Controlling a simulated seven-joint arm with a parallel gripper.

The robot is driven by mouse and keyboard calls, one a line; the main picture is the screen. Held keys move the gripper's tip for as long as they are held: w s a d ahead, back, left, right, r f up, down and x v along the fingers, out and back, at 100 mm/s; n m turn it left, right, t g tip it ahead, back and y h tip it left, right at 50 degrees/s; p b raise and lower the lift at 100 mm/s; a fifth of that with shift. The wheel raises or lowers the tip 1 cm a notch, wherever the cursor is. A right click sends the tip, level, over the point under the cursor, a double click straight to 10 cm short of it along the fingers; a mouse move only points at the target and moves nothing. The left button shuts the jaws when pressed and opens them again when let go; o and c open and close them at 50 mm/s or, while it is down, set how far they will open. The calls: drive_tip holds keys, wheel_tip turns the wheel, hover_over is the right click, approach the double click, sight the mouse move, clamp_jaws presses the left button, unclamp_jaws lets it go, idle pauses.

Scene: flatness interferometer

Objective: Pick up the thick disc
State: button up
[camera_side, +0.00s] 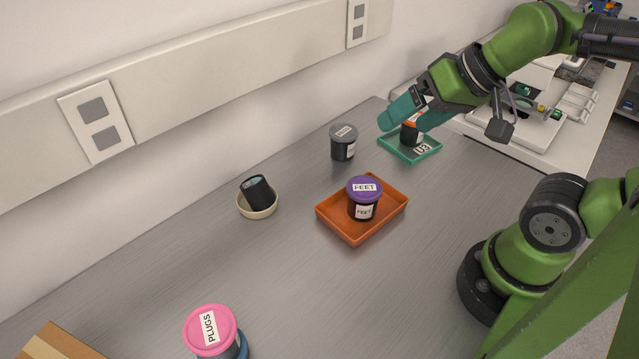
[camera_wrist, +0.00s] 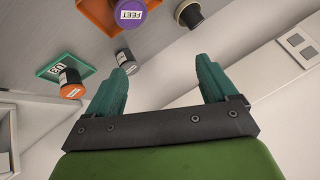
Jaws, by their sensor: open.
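I cannot make out a loose thick disc in either view. My gripper (camera_side: 414,117) is open, its teal fingers apart; in the wrist view (camera_wrist: 162,72) nothing is between them. In the side view it overlaps an orange-lidded black jar (camera_side: 409,136) in a green tray (camera_side: 430,152). The wrist view shows that jar (camera_wrist: 70,77) left of the fingers, not between them. A black cylinder (camera_side: 258,194) with a glassy-looking top leans in a cream bowl (camera_side: 257,213). Whether any jar holds a disc is hidden.
A purple-lidded jar marked FEET (camera_side: 364,190) stands in an orange tray (camera_side: 345,232). A grey-lidded jar (camera_side: 343,143) stands near the wall. A pink-lidded jar marked PLUGS (camera_side: 212,328) and a cardboard box (camera_side: 55,345) are at the front left.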

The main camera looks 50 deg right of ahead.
drive_tip(key=shift+o, duration=0.3)
drive_tip(key=n+g+h, duration=0.3)
drive_tip(key=g+h, duration=0.1)
drive_tip(key=g, duration=0.1)
approach(255, 184)
drive_tip(key=x, duration=0.6)
drive_tip(key=shift+w+d, duration=0.1)
drive_tip(key=shift+w, duration=0.05)
drive_tip(key=shift+x, duration=2.6)
